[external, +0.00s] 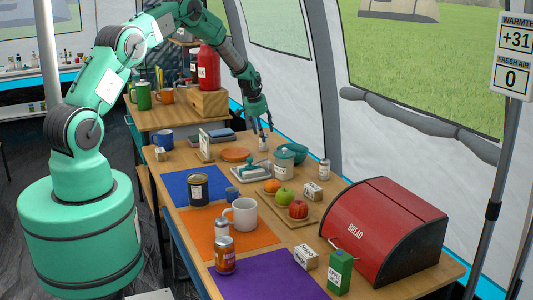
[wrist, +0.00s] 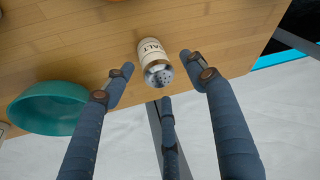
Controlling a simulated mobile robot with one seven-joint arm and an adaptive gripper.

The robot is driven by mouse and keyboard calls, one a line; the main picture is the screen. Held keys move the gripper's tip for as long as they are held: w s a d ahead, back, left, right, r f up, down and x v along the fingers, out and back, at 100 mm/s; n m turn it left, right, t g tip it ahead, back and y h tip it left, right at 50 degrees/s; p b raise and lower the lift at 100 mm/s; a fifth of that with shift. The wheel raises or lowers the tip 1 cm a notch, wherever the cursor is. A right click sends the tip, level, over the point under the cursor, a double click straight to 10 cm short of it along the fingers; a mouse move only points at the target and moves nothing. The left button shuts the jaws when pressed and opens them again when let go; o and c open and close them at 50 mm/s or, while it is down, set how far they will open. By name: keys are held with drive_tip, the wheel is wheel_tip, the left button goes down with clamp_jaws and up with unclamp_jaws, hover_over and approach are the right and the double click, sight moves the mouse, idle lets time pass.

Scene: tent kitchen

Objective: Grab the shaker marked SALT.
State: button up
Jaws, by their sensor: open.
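The salt shaker (wrist: 150,50) is white with a metal perforated top. The letters "ALT" show on its label in the wrist view. It stands on the wooden table and lies between the spread fingers of my gripper (wrist: 157,78), apart from them as far as I can see. In the external view a small pale shaker (external: 263,145) stands right below my gripper (external: 263,130), whose fingers point down, open and empty. Its label cannot be read there.
A teal bowl (wrist: 45,108) is left of the shaker in the wrist view. Another small shaker (external: 324,169) stands nearer the bread box (external: 385,230). The tent wall runs along the table's far edge.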

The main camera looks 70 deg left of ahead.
drive_tip(key=shift+x, duration=1.3)
drive_tip(key=c, duration=1.2)
drive_tip(key=shift+r, duration=0.1)
drive_tip(key=shift+r, duration=0.7)
wheel_tip(320, 180, up, 2)
drive_tip(key=shift+r+p, duration=0.1)
drive_tip(key=shift+p, duration=0.25)
drive_tip(key=s+d+p, duration=0.1)
drive_tip(key=s+d, duration=0.3)
drive_tip(key=s, duration=0.2)
drive_tip(key=s+d+r+p, duration=0.1)
drive_tip(key=s+d, duration=0.4)
drive_tip(key=s, duration=0.2)
drive_tip(key=shift+s, duration=0.2)
drive_tip(key=shift+r, duration=0.15)
